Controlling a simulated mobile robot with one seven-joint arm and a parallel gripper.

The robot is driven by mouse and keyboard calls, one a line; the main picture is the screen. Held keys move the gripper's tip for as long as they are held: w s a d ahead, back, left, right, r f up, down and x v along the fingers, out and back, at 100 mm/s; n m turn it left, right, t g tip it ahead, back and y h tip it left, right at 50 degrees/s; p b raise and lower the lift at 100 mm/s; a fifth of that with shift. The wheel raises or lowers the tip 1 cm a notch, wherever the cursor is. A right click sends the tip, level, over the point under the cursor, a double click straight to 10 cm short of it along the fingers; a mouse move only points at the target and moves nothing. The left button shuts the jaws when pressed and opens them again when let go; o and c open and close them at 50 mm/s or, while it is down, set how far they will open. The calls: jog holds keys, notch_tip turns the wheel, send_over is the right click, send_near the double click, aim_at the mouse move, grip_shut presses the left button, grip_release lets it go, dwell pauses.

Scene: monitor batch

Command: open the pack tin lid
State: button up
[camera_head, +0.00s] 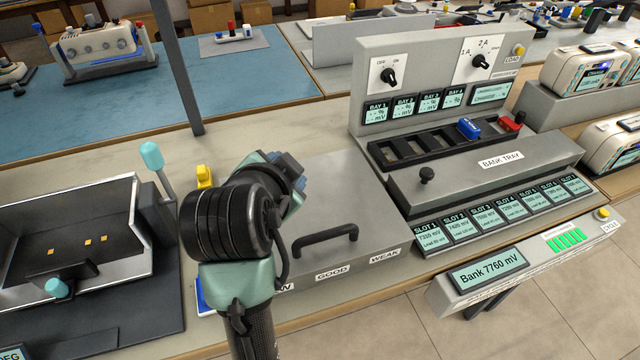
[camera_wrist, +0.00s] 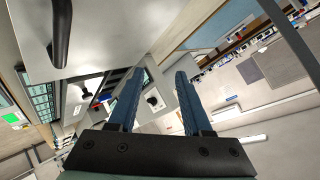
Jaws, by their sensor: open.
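The pack tin lid (camera_head: 365,205) is a flat grey panel with a black bar handle (camera_head: 326,238) near its front edge. It lies flat and looks shut. My gripper (camera_head: 292,170) is over the lid's back left part, behind the handle, and my arm hides the lid's left side. In the wrist view my gripper (camera_wrist: 159,75) has two blue fingers spread apart with nothing between them. The lid (camera_wrist: 110,25) fills the upper left there, with its handle (camera_wrist: 61,32) left of the fingers, apart from them.
The bank tray (camera_head: 430,145) and a panel with dials (camera_head: 440,75) stand right of the lid. A black-lined open bin (camera_head: 75,240) is at the left, beside a teal-tipped lever (camera_head: 152,158). A yellow part (camera_head: 204,177) sits close to my arm. A dark post (camera_head: 178,70) rises behind.

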jog(key=r+g+p, duration=0.1)
jog(key=r+p, duration=0.1)
jog(key=p, duration=0.1)
jog(key=m+g+h+p, duration=0.2)
jog(key=m+g+p, duration=0.4)
jog(key=p, duration=0.9)
send_near(324, 234)
jog(key=shift+n+g, duration=0.4)
jog(key=shift+n, duration=0.1)
jog(key=x, duration=0.5)
jog(key=p+x, duration=0.1)
jog(key=x, duration=0.2)
jog(key=shift+w+r, duration=0.1)
jog(key=shift+w, duration=0.25)
grip_shut()
